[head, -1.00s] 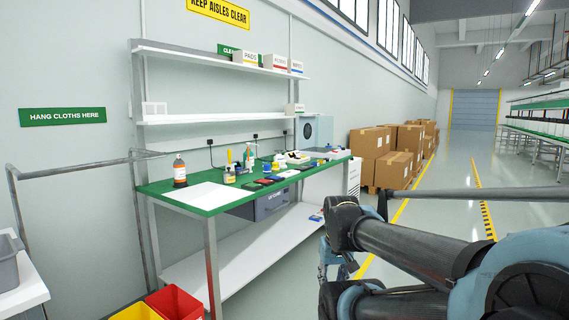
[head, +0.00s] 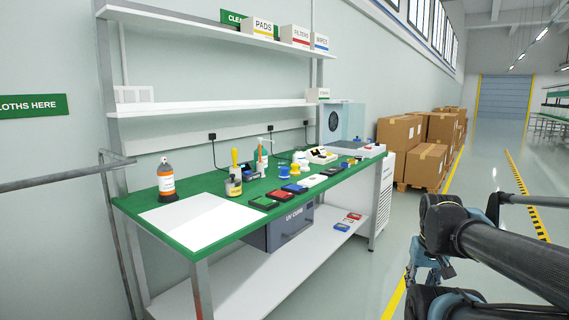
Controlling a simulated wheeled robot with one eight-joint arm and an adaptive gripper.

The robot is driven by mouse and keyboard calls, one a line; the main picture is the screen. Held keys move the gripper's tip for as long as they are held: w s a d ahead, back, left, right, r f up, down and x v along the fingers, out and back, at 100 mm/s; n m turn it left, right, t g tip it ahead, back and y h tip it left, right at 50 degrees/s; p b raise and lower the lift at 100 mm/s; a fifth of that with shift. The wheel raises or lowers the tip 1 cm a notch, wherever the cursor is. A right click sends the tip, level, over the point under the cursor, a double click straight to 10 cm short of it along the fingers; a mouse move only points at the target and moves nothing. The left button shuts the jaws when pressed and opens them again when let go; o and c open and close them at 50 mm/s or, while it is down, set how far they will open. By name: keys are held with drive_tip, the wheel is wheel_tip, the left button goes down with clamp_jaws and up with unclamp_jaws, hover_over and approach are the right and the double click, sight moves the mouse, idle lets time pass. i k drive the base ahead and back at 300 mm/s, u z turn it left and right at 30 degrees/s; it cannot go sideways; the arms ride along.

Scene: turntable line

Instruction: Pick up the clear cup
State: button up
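I cannot pick out a clear cup with certainty; the items on the green workbench (head: 140,203) are small and crowded. A small jar with a yellow label (head: 233,188) stands near the middle of the bench, but I cannot tell whether it is clear. My gripper (head: 440,270) seems to be the dark and light-blue end low on the right, beyond the bench's right end and over the floor. It is partly hidden by my arm, and its fingers are too small to read. It is well apart from the things on the bench.
A rail (head: 60,179) juts in at left. Cartons (head: 422,165) stand beyond; the right aisle is free.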

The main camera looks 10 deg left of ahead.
sight(282, 158)
drive_tip(key=u, duration=0.3)
drive_tip(key=i, duration=0.75)
drive_tip(key=u, duration=0.4)
